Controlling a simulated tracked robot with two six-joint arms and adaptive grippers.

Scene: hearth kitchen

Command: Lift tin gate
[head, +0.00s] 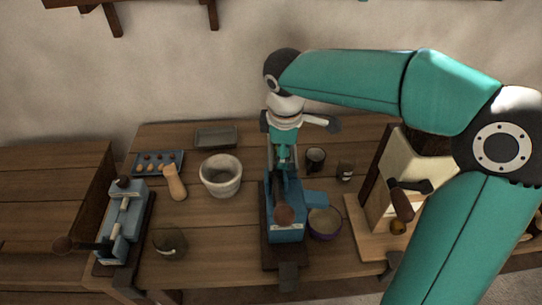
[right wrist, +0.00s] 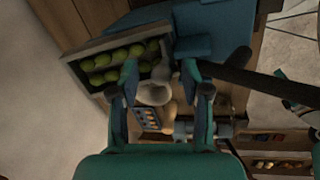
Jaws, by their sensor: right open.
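A blue machine (head: 283,210) with a brown knob stands in the middle of the table in the head view. My right gripper (head: 284,160) points down over its back part and hides some of it. In the right wrist view my right gripper (right wrist: 159,75) is open, with nothing clearly held between its fingers. A grey-framed tray of green fruit (right wrist: 92,47) lies close beyond the fingers, beside the blue machine body (right wrist: 220,30). I cannot make out for sure which part is the tin gate. My left gripper is not in view.
Left of the machine are a white bowl (head: 221,176), a wooden pestle-like piece (head: 174,183), an egg tray (head: 157,163), a grey tin (head: 216,136) and a second blue device (head: 124,222). A dark cup (head: 315,159), a purple-rimmed bowl (head: 325,224) and a cream machine (head: 410,165) stand right.

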